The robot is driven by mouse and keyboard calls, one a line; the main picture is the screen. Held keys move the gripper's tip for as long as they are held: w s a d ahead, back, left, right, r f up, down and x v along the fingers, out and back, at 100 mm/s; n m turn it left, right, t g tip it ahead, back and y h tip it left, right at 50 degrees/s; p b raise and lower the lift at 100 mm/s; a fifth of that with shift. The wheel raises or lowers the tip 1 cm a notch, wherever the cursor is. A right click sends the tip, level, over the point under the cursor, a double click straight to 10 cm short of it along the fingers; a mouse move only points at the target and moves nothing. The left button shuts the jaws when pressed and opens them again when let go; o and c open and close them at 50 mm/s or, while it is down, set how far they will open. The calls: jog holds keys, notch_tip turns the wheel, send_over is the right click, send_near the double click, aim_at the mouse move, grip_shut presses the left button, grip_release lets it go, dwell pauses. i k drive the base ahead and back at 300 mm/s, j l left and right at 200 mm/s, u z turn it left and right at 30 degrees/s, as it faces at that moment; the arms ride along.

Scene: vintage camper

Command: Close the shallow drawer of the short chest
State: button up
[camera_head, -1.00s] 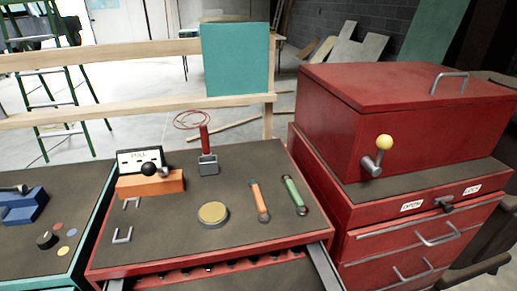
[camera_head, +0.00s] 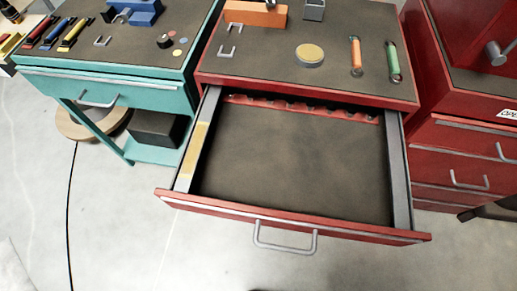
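The short chest (camera_head: 300,92) is red with a dark top, in the upper middle of the head view. Its shallow drawer (camera_head: 295,165) is pulled well out toward me. The drawer has a dark, bare floor, a red front panel and a grey bar handle (camera_head: 284,247) on that front. Grey side walls run back into the chest, and a red notched strip shows at the back. My gripper is not in view.
A teal bench (camera_head: 100,85) with its own handle stands at left. A taller red chest (camera_head: 465,140) stands close at right. Tools and a round tin (camera_head: 310,54) lie on the short chest's top. A black cable (camera_head: 72,200) crosses the floor at left; the floor in front is clear.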

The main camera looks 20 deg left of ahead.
aim_at(316, 166)
jog(key=k+l+u, duration=0.1)
jog(key=k+u, duration=0.55)
jog(key=k+l+z, duration=0.1)
jog(key=k+z, duration=0.2)
jog(key=z, duration=0.15)
